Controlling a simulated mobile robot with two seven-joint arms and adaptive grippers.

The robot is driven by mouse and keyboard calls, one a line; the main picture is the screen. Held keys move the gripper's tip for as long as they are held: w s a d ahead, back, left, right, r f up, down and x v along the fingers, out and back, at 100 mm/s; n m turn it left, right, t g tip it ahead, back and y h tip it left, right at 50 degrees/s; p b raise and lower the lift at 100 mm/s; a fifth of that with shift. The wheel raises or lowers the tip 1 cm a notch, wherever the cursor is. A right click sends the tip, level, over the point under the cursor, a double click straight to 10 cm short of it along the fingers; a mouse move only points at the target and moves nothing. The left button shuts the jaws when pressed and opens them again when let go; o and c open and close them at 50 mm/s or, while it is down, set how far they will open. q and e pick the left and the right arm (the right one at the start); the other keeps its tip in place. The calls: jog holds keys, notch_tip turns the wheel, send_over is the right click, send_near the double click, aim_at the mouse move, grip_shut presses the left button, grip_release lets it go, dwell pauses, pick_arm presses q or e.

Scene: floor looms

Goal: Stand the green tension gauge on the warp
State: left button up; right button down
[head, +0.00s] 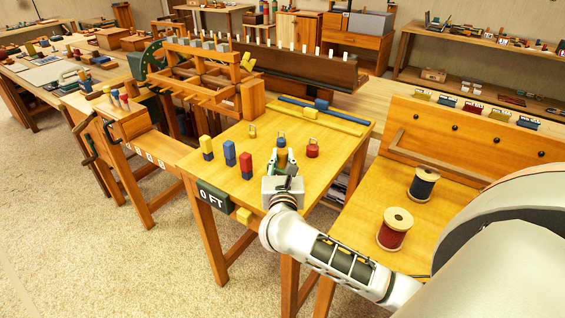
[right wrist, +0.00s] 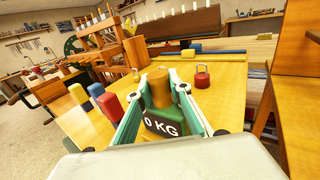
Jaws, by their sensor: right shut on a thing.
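My right gripper (head: 282,160) is over the yellow wooden table (head: 215,170) and shut on a dark green block marked "0 KG" (right wrist: 165,124), which looks like the green tension gauge. An ochre cylinder (right wrist: 160,86) rises from its top, roughly upright. The fingers hide its sides, and I cannot tell whether its base touches the table. Behind the table stands a wooden loom (head: 252,100); I cannot make out warp threads clearly. My left gripper is not in view.
Yellow (head: 206,145), blue (head: 229,152) and red (head: 246,163) blocks stand left of the gripper. A red ringed weight (head: 312,149) stands to the right. Blue and yellow bars (head: 330,122) lie along the back. Two thread spools (head: 395,228) stand on the right bench.

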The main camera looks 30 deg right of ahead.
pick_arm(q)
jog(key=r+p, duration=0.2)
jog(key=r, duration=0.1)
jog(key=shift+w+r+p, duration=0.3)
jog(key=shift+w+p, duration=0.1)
pick_arm(e)
notch_tip(320, 180, up, 20)
jog(key=shift+f, duration=0.15)
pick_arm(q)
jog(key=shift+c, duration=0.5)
pick_arm(e)
jog(key=s+a+f+n+t+y, duration=0.1)
jog(key=s+a+f+n+y, duration=0.2)
jog(key=f, duration=0.6)
jog(key=s+a+f+n+t+y, duration=0.2)
jog(key=s+a+f+y, duration=0.4)
jog(key=s+a+f, duration=0.3)
jog(key=shift+s+a+n+y, duration=0.4)
jog(key=shift+s+a+n, duration=0.2)
jog(key=shift+s+n, duration=0.15)
